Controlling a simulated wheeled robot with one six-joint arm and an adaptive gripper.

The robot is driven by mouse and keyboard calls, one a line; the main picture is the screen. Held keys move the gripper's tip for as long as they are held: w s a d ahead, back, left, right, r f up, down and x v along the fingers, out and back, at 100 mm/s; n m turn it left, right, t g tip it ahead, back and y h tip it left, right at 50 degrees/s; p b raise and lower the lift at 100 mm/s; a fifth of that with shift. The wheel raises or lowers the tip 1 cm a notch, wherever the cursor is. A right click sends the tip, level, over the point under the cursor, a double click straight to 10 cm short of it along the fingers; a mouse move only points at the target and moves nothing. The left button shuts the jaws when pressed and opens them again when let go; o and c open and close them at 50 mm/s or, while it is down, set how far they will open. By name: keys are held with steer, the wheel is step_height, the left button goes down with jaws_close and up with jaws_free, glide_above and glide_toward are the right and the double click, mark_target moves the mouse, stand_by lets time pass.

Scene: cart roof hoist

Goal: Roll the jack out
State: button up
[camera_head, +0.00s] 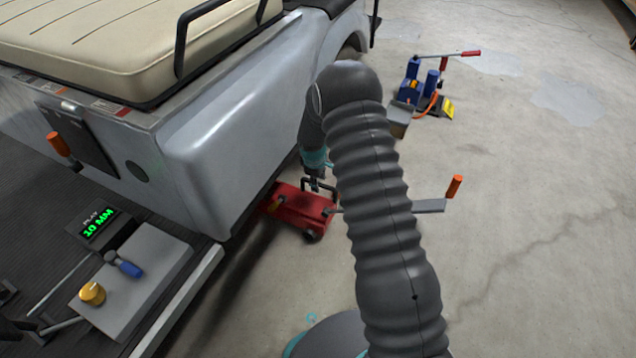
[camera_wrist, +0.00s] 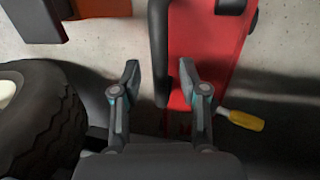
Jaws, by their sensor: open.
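The red jack (camera_head: 300,210) is low on the floor beside the cart body (camera_head: 215,135), with its left end close under the cart's side. It also fills the upper right of the wrist view (camera_wrist: 208,50). A black bar handle (camera_head: 321,184) stands on the jack. My gripper (camera_head: 318,172) is just above the handle. In the wrist view my gripper (camera_wrist: 160,80) is open, with the dark bar (camera_wrist: 159,45) running between its fingers. I cannot tell whether a finger touches the bar. My arm hides part of the jack's surroundings.
A black tyre (camera_wrist: 45,115) is at the left in the wrist view. A grey bar with an orange grip (camera_head: 454,187) sticks out right of my arm. A blue pump unit (camera_head: 412,88) stands farther back. A grey plate (camera_head: 140,285) is front left. The floor at right is clear.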

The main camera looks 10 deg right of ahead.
steer(key=shift+f, duration=0.25)
jaws_close()
steer(key=shift+d, duration=0.1)
